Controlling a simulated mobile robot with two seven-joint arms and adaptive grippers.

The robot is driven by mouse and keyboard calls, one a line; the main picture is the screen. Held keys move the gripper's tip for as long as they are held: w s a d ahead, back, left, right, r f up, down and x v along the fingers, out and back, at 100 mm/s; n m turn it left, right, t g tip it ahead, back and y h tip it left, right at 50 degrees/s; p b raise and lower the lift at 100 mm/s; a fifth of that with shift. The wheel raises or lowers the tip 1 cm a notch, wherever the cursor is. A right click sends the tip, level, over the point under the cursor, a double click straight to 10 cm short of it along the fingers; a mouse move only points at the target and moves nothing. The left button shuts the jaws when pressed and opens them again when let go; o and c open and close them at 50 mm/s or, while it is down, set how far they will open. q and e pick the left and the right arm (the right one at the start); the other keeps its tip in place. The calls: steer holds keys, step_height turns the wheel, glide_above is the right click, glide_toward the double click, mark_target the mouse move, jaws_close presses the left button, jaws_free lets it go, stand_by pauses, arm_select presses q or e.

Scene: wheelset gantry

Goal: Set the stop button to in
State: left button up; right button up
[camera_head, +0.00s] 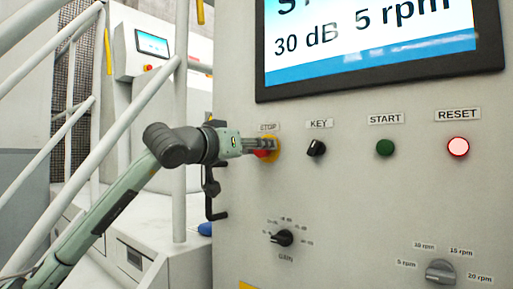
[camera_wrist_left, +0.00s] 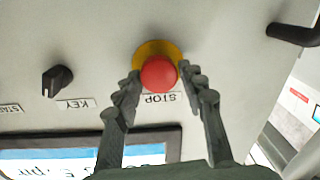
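The stop button is a red round knob on a yellow ring, in the panel's upper left in the head view (camera_head: 263,153). In the left wrist view the red knob (camera_wrist_left: 159,73) covers much of the yellow ring (camera_wrist_left: 150,47). I cannot tell whether it is in or out. My left gripper (camera_head: 272,143) is at the button and partly hides it in the head view. In the left wrist view its two fingers (camera_wrist_left: 161,76) are apart, one on each side of the red knob, with small gaps showing. My right gripper is in neither view.
The panel also carries a KEY switch (camera_head: 316,148), a green START button (camera_head: 385,147), a lit RESET button (camera_head: 458,146), a GAIN knob (camera_head: 283,238) and a speed knob (camera_head: 440,272). A screen (camera_head: 368,40) is above. A black handle (camera_head: 213,190) sticks out at the panel's left edge.

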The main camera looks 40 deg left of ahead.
arm_select(q)
steer(key=shift+o, duration=1.2)
steer(key=shift+f, duration=0.1)
steer(key=s, duration=1.2)
steer(key=shift+a, duration=0.15)
